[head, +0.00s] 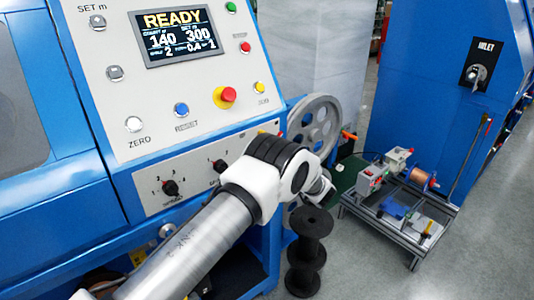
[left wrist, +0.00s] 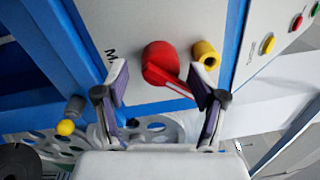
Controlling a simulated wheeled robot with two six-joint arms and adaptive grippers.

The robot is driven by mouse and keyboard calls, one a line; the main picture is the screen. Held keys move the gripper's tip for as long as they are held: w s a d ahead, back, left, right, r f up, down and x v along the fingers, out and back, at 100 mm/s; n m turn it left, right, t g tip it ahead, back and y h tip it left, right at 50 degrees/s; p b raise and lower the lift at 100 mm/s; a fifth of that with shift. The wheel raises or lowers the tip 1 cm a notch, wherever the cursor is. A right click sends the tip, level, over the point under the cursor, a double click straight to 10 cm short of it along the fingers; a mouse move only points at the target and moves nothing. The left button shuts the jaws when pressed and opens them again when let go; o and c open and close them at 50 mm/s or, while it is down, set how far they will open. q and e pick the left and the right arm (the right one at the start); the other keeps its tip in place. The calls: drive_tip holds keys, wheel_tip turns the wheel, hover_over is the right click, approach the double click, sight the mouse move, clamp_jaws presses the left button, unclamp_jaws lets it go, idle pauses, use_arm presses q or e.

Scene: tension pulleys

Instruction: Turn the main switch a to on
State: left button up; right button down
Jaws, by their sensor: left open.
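The main switch (left wrist: 160,57) is a red rotary knob with a red grip bar, on a pale panel in the left wrist view. The start of a label, "MA", shows left of it. The bar slants toward the lower right. Its on and off marks cannot be read. My left gripper (left wrist: 159,82) is open, with one finger on each side of the red knob; the right finger is close to the bar's end, and contact cannot be told. In the head view my left arm reaches toward the machine's right side; its fingers and the switch are hidden there. My right gripper is not in view.
A yellow cylinder (left wrist: 206,54) stands close right of the red switch. A yellow-tipped grey knob (left wrist: 68,125) is at lower left. The control panel (head: 195,105) has several buttons and a READY screen. Black spools (head: 305,253) and a low cart (head: 400,210) stand to the right.

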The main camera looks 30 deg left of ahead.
use_arm(q)
drive_tip(key=v, duration=0.6)
drive_tip(key=shift+d, duration=0.2)
drive_tip(key=s+a+f+m+t+h, duration=0.1)
drive_tip(key=s+a+f+m+h, duration=0.2)
drive_tip(key=f, duration=0.4)
drive_tip(key=s+a+f+m+t+h, duration=0.1)
drive_tip(key=s+a+f+m+t, duration=0.15)
drive_tip(key=s+f, duration=0.4)
drive_tip(key=s+d+f+g+h, duration=0.25)
drive_tip(key=s+f+h, duration=0.25)
drive_tip(key=s+f, duration=0.45)
drive_tip(key=s+d+f+n+g+h, duration=0.1)
drive_tip(key=s+d+n+g+h, duration=0.1)
drive_tip(key=s, duration=0.6)
drive_tip(key=s+d+f+n+g+h, duration=0.2)
drive_tip(key=s+d+n, duration=0.4)
drive_tip(key=s, duration=0.3)
drive_tip(key=s+d+f+n+g+h, duration=0.1)
drive_tip(key=s+d+n+g+h, duration=0.2)
drive_tip(key=s, duration=0.5)
drive_tip(key=shift+s+d+f+n+h, duration=0.3)
drive_tip(key=shift+s+d+n+h, duration=0.1)
drive_tip(key=shift+n+h, duration=0.35)
